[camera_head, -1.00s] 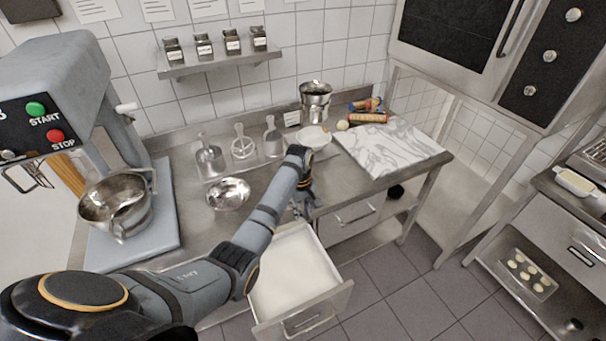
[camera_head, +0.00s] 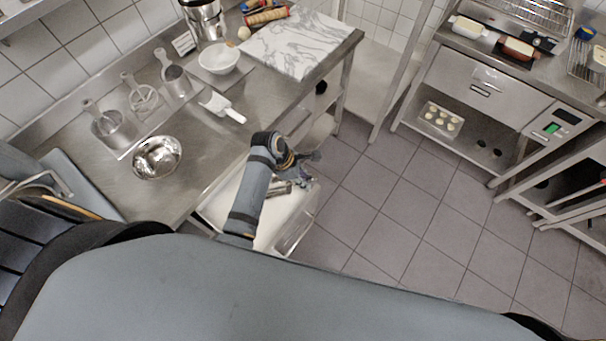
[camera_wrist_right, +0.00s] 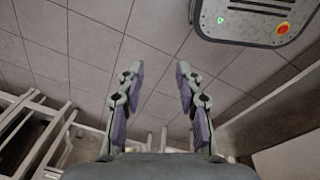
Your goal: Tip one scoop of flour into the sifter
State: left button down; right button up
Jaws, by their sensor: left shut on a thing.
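My left gripper (camera_head: 302,172) is over the right side of the open drawer, low in front of the counter. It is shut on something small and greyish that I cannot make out. The drawer (camera_head: 308,213) holds white flour (camera_head: 226,197), partly hidden by my left arm. A metal vessel (camera_head: 203,20), possibly the sifter, stands at the back, cut off by the top edge. My right gripper (camera_wrist_right: 157,75) is open and empty in the right wrist view, above tiled floor.
A white bowl (camera_head: 218,58), a metal bowl (camera_head: 158,157) and a rack with handled tools (camera_head: 108,122) are on the counter. Open floor (camera_head: 400,215) lies to the right.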

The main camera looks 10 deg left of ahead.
aim_at(278, 188)
pick_arm(q)
jog(key=shift+s+a+f, duration=0.1)
jog(key=shift+a+f, duration=0.05)
jog(key=shift+f, duration=0.3)
jog(key=shift+s+a+f, duration=0.1)
jog(key=shift+a+f, duration=0.05)
jog(key=shift+f, duration=0.25)
notch_tip(278, 188, down, 8)
jog(key=a, duration=0.1)
jog(key=shift+s+a+b, duration=0.2)
jog(key=shift+s+b, duration=0.2)
pick_arm(e)
jog(key=shift+s+a+f, duration=0.35)
jog(key=shift+a+f, duration=0.05)
jog(key=shift+f, duration=0.05)
pick_arm(q)
jog(key=shift+s+f, duration=0.2)
jog(key=shift+f, duration=0.1)
jog(key=shift+a, duration=0.2)
pick_arm(e)
jog(key=shift+a, duration=0.15)
pick_arm(q)
jog(key=shift+w+a+p, duration=0.2)
jog(key=shift+a+p, duration=0.1)
jog(key=shift+a, duration=0.15)
pick_arm(e)
jog(key=shift+w+r, duration=0.1)
jog(key=shift+r, duration=0.25)
